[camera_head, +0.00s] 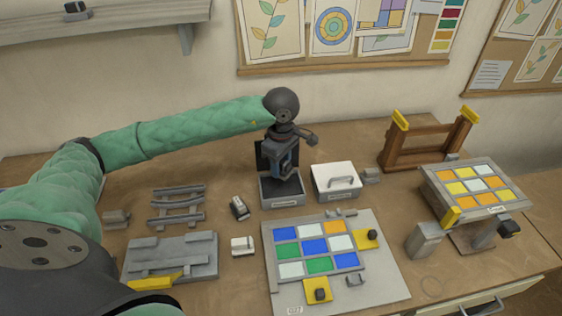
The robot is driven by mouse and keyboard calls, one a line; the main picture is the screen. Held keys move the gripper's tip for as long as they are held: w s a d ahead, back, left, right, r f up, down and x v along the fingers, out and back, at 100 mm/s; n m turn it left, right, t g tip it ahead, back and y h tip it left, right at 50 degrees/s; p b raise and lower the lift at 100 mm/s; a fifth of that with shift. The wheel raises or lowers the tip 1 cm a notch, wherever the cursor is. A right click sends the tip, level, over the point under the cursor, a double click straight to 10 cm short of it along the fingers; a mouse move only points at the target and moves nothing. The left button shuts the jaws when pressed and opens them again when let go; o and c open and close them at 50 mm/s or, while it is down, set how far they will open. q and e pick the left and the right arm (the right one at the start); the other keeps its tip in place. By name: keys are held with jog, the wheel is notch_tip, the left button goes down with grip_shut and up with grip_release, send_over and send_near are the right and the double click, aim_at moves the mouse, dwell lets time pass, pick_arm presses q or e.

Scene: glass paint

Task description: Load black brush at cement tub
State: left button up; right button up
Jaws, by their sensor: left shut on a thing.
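The grey open-topped cement tub (283,203) stands at the middle of the bench, with a label on its front. My left gripper (285,172) points down directly over the tub, its lower end at the tub's opening. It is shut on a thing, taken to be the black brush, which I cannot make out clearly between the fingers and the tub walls. Whether its bristles touch what is in the tub is hidden. A dark upright panel shows just behind the gripper. My right gripper is not in view.
A white lidded box (335,183) stands close right of the tub. In front lies a board with coloured glass panes (383,284). A wooden stand (432,160) and a tilted pane panel (427,181) are at the right. A grey rack (178,207) is at the left.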

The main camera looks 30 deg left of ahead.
aim_at(281, 187)
pick_arm(q)
jog(key=shift+f, duration=2.6)
jog(key=shift+f+b, duration=0.45)
jog(key=shift+b, duration=0.1)
jog(key=shift+s+f+b, duration=0.1)
jog(key=shift+f+b, duration=0.05)
jog(key=shift+b, duration=0.45)
dwell(1.9)
